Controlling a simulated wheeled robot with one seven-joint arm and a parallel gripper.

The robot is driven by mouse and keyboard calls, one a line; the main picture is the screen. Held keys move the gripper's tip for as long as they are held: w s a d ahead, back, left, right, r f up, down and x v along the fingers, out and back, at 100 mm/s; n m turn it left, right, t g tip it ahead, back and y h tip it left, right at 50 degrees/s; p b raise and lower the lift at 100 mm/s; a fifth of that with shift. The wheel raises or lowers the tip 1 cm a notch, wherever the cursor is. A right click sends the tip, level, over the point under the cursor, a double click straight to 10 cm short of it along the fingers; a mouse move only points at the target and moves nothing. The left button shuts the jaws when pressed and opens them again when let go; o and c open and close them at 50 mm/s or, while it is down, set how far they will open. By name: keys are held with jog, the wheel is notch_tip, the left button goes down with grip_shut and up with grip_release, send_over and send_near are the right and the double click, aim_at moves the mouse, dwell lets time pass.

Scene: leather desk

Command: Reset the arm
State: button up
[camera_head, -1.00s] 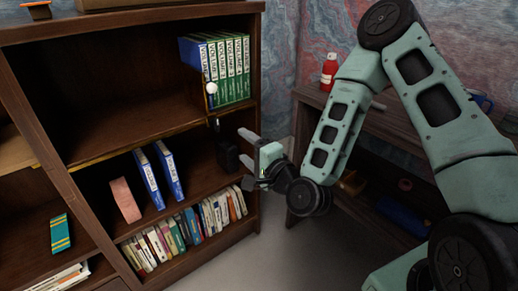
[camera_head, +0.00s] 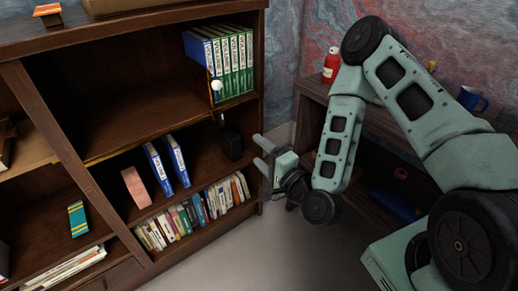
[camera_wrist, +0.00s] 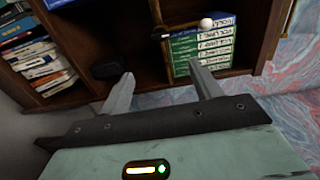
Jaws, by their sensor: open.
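My gripper (camera_head: 263,152) is open and empty in front of the right end of the bookcase (camera_head: 262,60). Its two fingers (camera_wrist: 163,88) show apart in the wrist view, with nothing between them. In the head view the fingers point left toward the shelves, near a dark object (camera_head: 231,143) on the middle shelf. My arm is bent, with its elbow high at the right.
Green and blue volumes (camera_head: 230,62) stand on the upper shelf with a white ball (camera_head: 217,86) at their front. Two blue books (camera_head: 177,160) and a pink block (camera_head: 136,187) sit below. A side desk holds a red bottle (camera_head: 331,65) and blue mug (camera_head: 472,99). Floor in front is clear.

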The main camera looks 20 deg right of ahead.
jog(key=s+a+n+g+y, duration=0.3)
jog(key=a+n+g, duration=0.65)
jog(key=n, duration=0.35)
jog(key=s+d+r+n+g+h, duration=0.2)
jog(key=s+r+n+g+h, duration=0.3)
jog(key=s, duration=0.5)
jog(key=s+d+r+n+g+h, duration=0.1)
jog(key=s+r+n+g+h, duration=0.2)
jog(key=s+r, duration=0.6)
notch_tip(320, 180, up, 13)
jog(key=s+n+p, duration=0.1)
jog(key=s+p, duration=0.1)
jog(key=p, duration=1.3)
jog(key=shift+d+r+y, duration=0.2)
jog(key=shift+d+y, duration=0.1)
